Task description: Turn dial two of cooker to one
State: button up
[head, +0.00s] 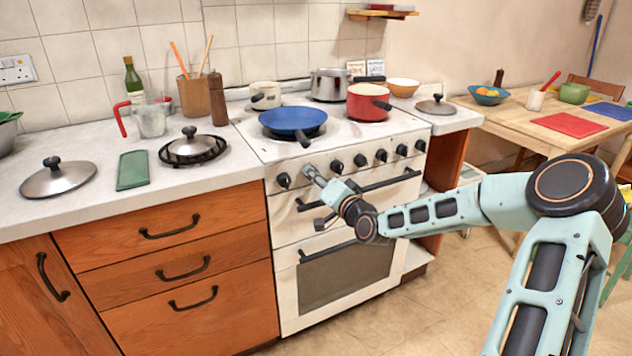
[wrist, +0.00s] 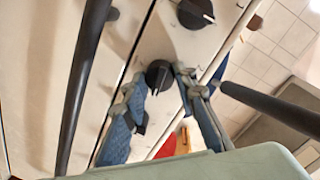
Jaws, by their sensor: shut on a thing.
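The cooker (head: 284,225) is white, with a row of black dials along its front panel. The first dial (head: 283,180) stands alone at the left end of the row. My gripper (head: 311,171) is at the second dial, reaching in from the right, and largely hides it in the head view. In the wrist view the second dial (wrist: 158,75) sits between my two blue-padded fingers, which are shut on it. The first dial (wrist: 195,13) shows above it there, free. The second dial's pointer setting is too small to read.
A dark handle bar (head: 375,186) runs below the dials, close to my gripper. A red pot (head: 368,105) is behind to the right. Floor in front is clear.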

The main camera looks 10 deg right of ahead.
jog(key=shift+n+b, duration=1.15)
jog(key=shift+n, duration=0.85)
jog(key=o, duration=1.2)
jog(key=shift+c, duration=0.2)
jog(key=shift+s, duration=0.1)
jog(key=f+v, duration=0.1)
jog(key=v, duration=1)
jog(key=shift+s+r, duration=0.45)
jog(key=shift+r, duration=0.05)
